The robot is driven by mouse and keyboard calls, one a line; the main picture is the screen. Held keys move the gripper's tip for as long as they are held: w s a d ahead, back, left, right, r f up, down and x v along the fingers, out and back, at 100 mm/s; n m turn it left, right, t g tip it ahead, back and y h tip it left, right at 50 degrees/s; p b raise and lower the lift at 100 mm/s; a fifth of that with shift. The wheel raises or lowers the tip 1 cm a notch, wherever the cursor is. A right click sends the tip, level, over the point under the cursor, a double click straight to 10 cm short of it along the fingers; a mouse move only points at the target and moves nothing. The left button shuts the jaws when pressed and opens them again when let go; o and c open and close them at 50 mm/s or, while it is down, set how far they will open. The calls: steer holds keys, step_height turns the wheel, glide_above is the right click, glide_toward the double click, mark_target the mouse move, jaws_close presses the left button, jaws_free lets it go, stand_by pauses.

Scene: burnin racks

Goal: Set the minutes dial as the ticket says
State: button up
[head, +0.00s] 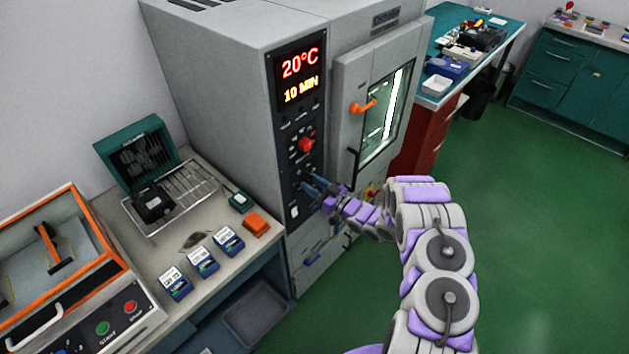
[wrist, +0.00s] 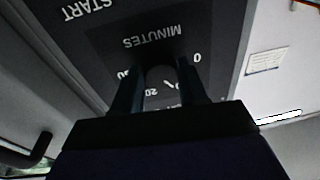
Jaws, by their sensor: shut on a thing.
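The grey chamber's dark control panel (head: 292,130) has a lit display (head: 300,78) reading 20°C above 10 MIN. A red knob (head: 306,145) sits below the display. My gripper (head: 312,187) is at the panel's lower part, below the red knob. In the wrist view, upside down, my gripper (wrist: 160,85) is shut on the dark minutes dial (wrist: 160,76), one finger on each side. The word MINUTES and parts of a scale, with 0 and 20 readable, show around it. The fingers hide part of the scale. I cannot make out a ticket's text.
A bench (head: 225,265) at left holds a wire rack (head: 175,195), several blue labelled blocks and an orange block (head: 256,223). Green floor (head: 540,230) is clear at right.

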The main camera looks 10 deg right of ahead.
steer(key=m+p, duration=0.1)
steer(key=m, duration=0.1)
steer(key=m+p, duration=0.1)
steer(key=m, duration=0.2)
steer(key=m+t, duration=0.1)
steer(key=m, duration=0.1)
steer(key=shift+a+r+h+p, duration=0.1)
steer(key=shift+r+h+p, duration=0.15)
steer(key=shift+h+p, duration=0.15)
steer(key=m+h+p, duration=0.1)
steer(key=m+p, duration=0.1)
steer(key=m, duration=0.4)
steer(key=shift+m+t, duration=0.3)
steer(key=o, duration=1)
steer(key=shift+f, duration=0.15)
steer(key=shift+o, duration=0.3)
steer(key=shift+s, duration=0.1)
steer(key=v, duration=1.7)
steer(key=shift+s, duration=0.15)
